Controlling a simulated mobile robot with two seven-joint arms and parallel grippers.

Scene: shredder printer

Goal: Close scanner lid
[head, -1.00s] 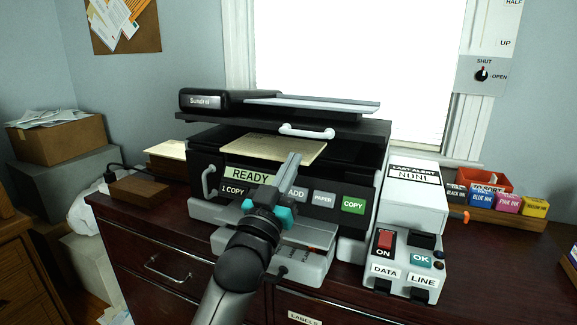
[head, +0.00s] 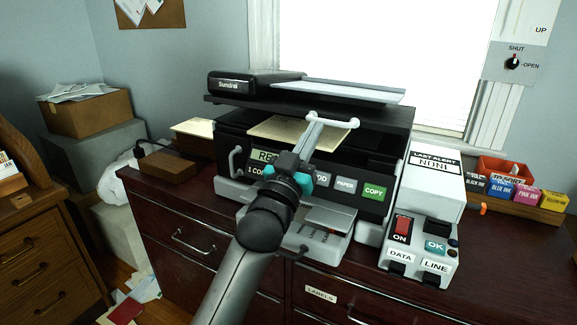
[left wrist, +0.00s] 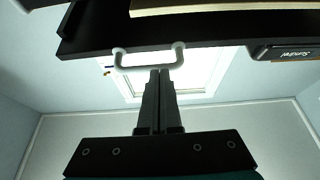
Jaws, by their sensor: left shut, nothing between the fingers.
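The scanner lid (head: 388,111) is a dark slab above the printer body, with a white handle (head: 333,119) on its front edge. It stands raised, with a gap below it where a tan sheet (head: 290,130) lies on the scanner. My left gripper (head: 312,128) is shut and empty, its fingertips close to the handle. In the left wrist view the lid's dark underside (left wrist: 215,28) and its handle (left wrist: 148,64) are just past the shut fingers (left wrist: 159,75). Whether they touch cannot be told. My right gripper is not in view.
The printer's front panel has a green COPY button (head: 374,192). A white device (head: 435,184) with switches stands on the right of the cabinet. Ink boxes (head: 525,195) sit further right. A wooden block (head: 168,165) lies at the left.

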